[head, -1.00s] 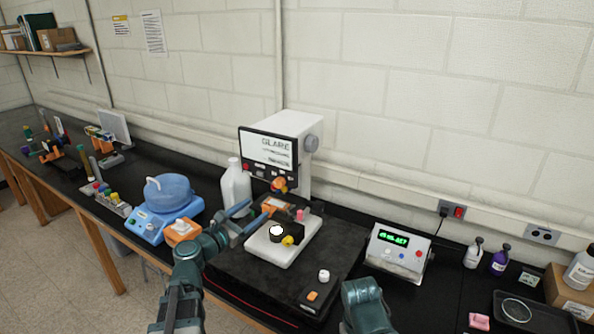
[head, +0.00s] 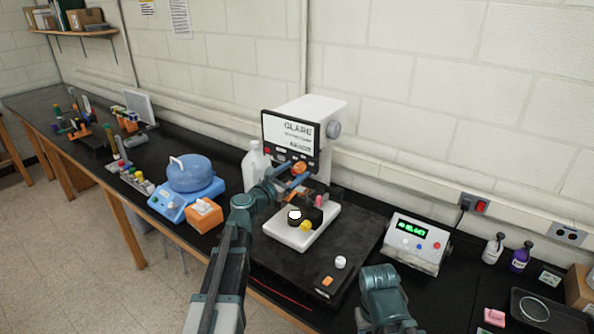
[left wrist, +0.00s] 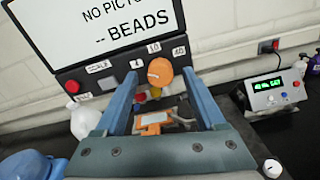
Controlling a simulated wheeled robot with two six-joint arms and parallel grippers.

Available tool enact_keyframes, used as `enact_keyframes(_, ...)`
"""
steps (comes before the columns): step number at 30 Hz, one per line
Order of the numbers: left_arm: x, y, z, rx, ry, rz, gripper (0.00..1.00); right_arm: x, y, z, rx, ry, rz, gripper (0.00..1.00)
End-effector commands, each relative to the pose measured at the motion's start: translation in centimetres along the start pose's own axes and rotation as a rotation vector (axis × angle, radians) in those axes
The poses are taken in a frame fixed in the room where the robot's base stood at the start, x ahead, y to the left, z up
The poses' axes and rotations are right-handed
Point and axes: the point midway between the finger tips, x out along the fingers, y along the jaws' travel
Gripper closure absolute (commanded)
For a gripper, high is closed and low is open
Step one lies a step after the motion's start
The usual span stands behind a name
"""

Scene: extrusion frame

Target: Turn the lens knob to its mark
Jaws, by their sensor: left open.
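The orange lens knob (left wrist: 160,72) is on the front panel below the screen of a white instrument (head: 312,112). It carries a short pale line, and small white labels sit above it. In the head view the knob (head: 300,168) is partly covered by my gripper. My left gripper (head: 287,181) is at the front of the panel. In the left wrist view its two blue fingers are open, one on each side of the knob; contact cannot be told. My right gripper is out of view; only a link of my right arm shows at the lower right.
Below the knob is a white stage (head: 318,235) with a black and yellow part on it. A blue round-lidded device (head: 193,172) and a white jug (head: 254,168) stand to the left. A meter with green digits (head: 415,243) stands to the right.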

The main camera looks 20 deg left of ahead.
Motion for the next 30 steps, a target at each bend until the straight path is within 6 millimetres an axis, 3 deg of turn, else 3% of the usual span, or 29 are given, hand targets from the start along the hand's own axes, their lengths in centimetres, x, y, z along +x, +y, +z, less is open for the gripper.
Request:
enact_keyframes(6, 1.6, 0.0, 0.0, 0.000, 0.000, -0.001, 0.28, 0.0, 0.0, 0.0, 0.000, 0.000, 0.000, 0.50)
enact_keyframes(16, 1.7, -0.1, 0.0, 0.000, 0.000, 0.000, 0.30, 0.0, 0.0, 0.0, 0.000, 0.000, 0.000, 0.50)
enact_keyframes(27, 1.7, -0.1, 0.0, 0.000, 0.000, -0.001, 0.97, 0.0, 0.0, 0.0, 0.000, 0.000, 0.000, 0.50)
enact_keyframes(30, 1.7, -0.1, 0.0, 0.000, 0.000, -0.001, 1.00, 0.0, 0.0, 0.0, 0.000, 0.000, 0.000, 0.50)
